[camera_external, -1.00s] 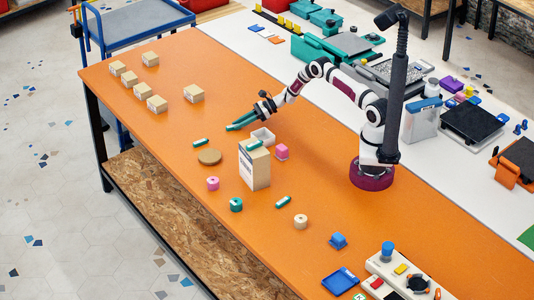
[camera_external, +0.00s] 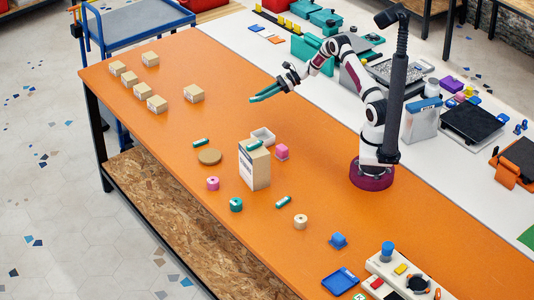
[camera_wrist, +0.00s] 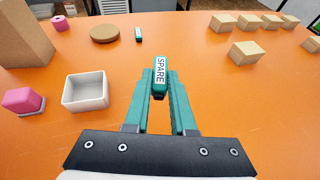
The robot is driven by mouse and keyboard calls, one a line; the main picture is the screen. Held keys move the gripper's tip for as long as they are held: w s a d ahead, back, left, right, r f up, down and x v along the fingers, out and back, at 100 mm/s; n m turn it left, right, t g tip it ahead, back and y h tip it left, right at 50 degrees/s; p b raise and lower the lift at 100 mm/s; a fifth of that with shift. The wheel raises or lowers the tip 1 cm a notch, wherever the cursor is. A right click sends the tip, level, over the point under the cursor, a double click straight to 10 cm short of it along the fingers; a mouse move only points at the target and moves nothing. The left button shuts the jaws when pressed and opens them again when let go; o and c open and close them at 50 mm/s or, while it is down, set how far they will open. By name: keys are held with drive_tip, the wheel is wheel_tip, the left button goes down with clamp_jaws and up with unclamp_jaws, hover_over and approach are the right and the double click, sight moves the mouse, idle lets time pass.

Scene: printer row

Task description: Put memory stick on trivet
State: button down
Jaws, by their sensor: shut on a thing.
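My gripper (camera_wrist: 160,88) is shut on a teal memory stick (camera_wrist: 160,72) with a white label reading SPARE, held at its fingertips above the table. In the external view my gripper (camera_external: 264,94) is raised over the far part of the orange table, and the held stick blends with its teal fingers. The trivet appears to be the round cork-brown disc (camera_external: 209,156), which lies flat and bare on the table; it also shows in the wrist view (camera_wrist: 105,33). My gripper is apart from it. A similar teal stick (camera_external: 200,142) lies beside the disc.
A tall carton (camera_external: 255,170) with a teal stick (camera_external: 254,145) on top stands near the disc. A white open tray (camera_external: 263,137) and a pink block (camera_external: 282,151) are close by. Several small boxes (camera_external: 194,93) stand at the left. The table between is clear.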

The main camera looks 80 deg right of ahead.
drive_tip(key=s, duration=0.1)
drive_tip(key=n+g+y, duration=0.3)
drive_tip(key=n+y, duration=0.1)
hover_over(220, 156)
drive_tip(key=f, duration=0.3)
drive_tip(key=shift+s+f, duration=0.25)
drive_tip(key=shift+f, duration=0.15)
drive_tip(key=shift+t, duration=0.3)
drive_tip(key=shift+w+a+f, duration=0.15)
drive_tip(key=shift+f, duration=2)
drive_tip(key=shift+f, duration=0.1)
drive_tip(key=c, duration=0.8)
unclamp_jaws()
drive_tip(key=shift+o, duration=0.2)
drive_tip(key=v, duration=1.2)
drive_tip(key=shift+r, duration=0.25)
